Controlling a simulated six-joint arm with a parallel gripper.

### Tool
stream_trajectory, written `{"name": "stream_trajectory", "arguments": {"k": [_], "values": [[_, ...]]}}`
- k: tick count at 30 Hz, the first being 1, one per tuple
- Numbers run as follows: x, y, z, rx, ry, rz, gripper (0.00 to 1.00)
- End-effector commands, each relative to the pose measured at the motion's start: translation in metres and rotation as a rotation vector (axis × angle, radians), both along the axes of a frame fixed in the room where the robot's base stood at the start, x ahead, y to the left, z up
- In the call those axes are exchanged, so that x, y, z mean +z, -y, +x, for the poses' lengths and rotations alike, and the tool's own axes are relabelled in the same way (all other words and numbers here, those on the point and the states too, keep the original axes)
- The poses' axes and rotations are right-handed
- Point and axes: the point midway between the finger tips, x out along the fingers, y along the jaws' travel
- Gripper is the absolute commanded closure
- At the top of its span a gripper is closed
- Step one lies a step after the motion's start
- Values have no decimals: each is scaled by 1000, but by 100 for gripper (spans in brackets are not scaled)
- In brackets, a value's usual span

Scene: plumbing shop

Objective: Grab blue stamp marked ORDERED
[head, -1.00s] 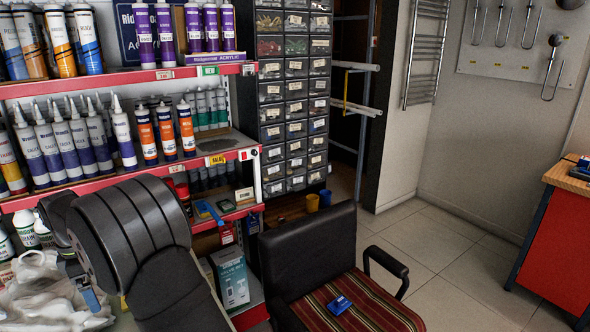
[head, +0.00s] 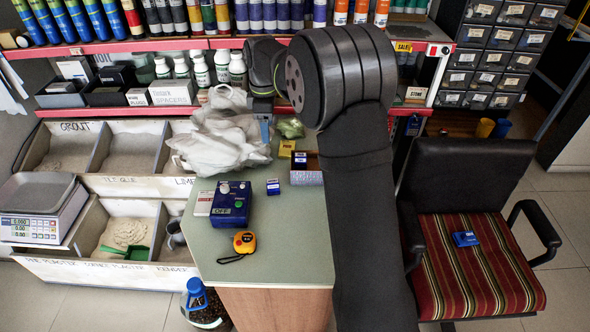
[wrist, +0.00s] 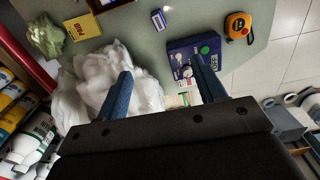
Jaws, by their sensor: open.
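No stamp here has a word I can read as ORDERED. A small blue block with a white label (head: 273,187) lies on the counter (head: 290,245), right of a blue box marked OFF (head: 231,205); it also shows at the top of the wrist view (wrist: 159,20). Another small blue block (head: 300,160) is at the open box behind it. A blue item (head: 465,239) lies on the chair seat. My gripper (wrist: 160,68) is open, its blue fingers apart and empty, above the counter's back edge by the white plastic bag. In the head view its fingers are mostly hidden.
The crumpled white bag (head: 222,135) bulges beside my fingers. A yellow stamp marked PAID (wrist: 83,27), a green crumpled bag (head: 291,128) and an orange tape measure (head: 244,242) are around the counter. The striped chair (head: 480,285) stands to the right.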

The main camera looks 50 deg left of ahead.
Motion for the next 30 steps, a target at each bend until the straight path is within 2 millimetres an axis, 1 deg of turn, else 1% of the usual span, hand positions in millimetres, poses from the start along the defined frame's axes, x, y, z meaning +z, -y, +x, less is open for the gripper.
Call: {"name": "stream_trajectory", "arguments": {"k": [2,5,15,18,21,25,28,30], "values": [[-3,0,-1,-45,3,4,36],[-9,2,-2,-173,9,15,36],[-43,10,-10,-852,18,92,36],[-51,13,-12,-1040,11,117,36],[-58,16,-14,-1193,2,137,36],[-64,18,-15,-1324,-9,155,36],[-67,18,-16,-1370,-13,160,36],[-73,18,-15,-1381,-14,160,36]]}}
